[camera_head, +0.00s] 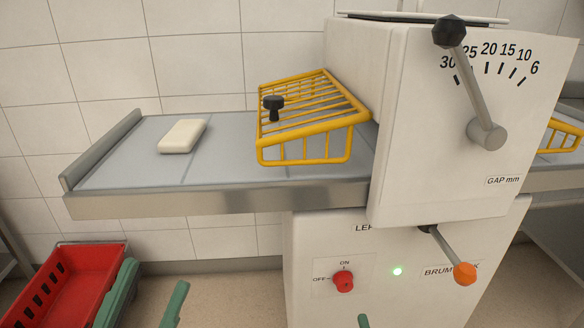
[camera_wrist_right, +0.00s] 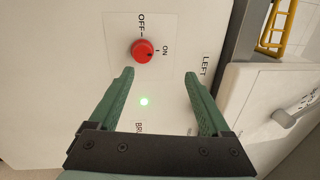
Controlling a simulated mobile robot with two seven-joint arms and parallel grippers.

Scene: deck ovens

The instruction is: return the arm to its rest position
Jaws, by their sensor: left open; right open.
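My left gripper (camera_head: 156,275) shows at the bottom left of the head view. Its green fingers are apart with nothing between them, beside the red crate. My right gripper (camera_wrist_right: 158,73) is open and empty in the right wrist view, facing the machine's front panel. The red knob (camera_wrist_right: 143,50) lies just beyond its fingertips, and the lit green lamp (camera_wrist_right: 144,101) shows between the fingers. In the head view only a small green fingertip of the right gripper shows at the bottom edge, below the red knob (camera_head: 344,281). Most of both arms is out of view.
The dough machine (camera_head: 400,130) fills the right, with a gap lever (camera_head: 468,90) and an orange-tipped lever (camera_head: 464,272). A pale dough block (camera_head: 183,136) lies on the grey belt table (camera_head: 130,160). A yellow guard (camera_head: 305,150) stands over the belt. A red crate (camera_head: 110,255) is lower left.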

